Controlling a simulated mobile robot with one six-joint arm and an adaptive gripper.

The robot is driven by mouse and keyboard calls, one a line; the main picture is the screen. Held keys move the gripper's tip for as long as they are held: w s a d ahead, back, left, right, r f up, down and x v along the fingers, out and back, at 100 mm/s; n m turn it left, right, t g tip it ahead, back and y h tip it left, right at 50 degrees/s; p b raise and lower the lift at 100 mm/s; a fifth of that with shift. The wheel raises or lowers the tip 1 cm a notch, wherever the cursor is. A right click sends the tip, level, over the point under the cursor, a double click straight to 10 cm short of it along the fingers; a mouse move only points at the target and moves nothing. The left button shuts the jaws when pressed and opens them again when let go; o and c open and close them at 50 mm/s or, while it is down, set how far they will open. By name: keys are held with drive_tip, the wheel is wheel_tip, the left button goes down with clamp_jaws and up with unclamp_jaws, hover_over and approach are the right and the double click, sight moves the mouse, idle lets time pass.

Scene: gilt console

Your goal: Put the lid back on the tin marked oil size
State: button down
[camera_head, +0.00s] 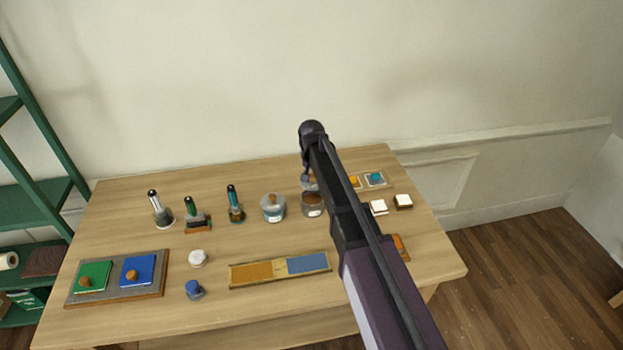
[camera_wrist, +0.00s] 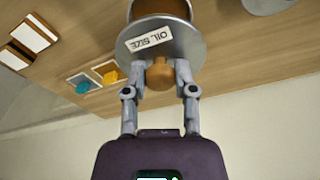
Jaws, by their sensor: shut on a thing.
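My gripper (camera_wrist: 160,88) is shut on the wooden knob of a grey round lid (camera_wrist: 188,48), with one finger on each side. A white label on the lid reads OIL SIZE. An open tin (camera_wrist: 187,6) with brown contents shows just beyond the lid, which hides part of it. In the head view this open tin (camera_head: 312,210) has a label too small to read. The lid (camera_head: 308,184) shows there partly, behind the tin and beside my arm. Whether lid and tin touch is unclear. My gripper's fingertips are hidden there.
A lidded tin (camera_head: 273,212) stands left of the open one. Brushes (camera_head: 235,204) stand farther left. Colour samples (camera_head: 375,179) and white blocks (camera_head: 403,202) lie right. A blue and orange strip (camera_head: 280,269) lies in front. The wall (camera_head: 200,80) is close behind the table.

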drive_tip(key=shift+f, duration=0.2)
drive_tip(key=shift+a+f+b, duration=0.1)
drive_tip(key=shift+f+b, duration=2.9)
drive_tip(key=shift+b, duration=0.2)
drive_tip(key=shift+f, duration=0.15)
idle(0.7)
drive_tip(key=shift+c, duration=1.7)
unclamp_jaws()
drive_tip(key=o, duration=0.3)
drive_tip(key=shift+o, duration=0.2)
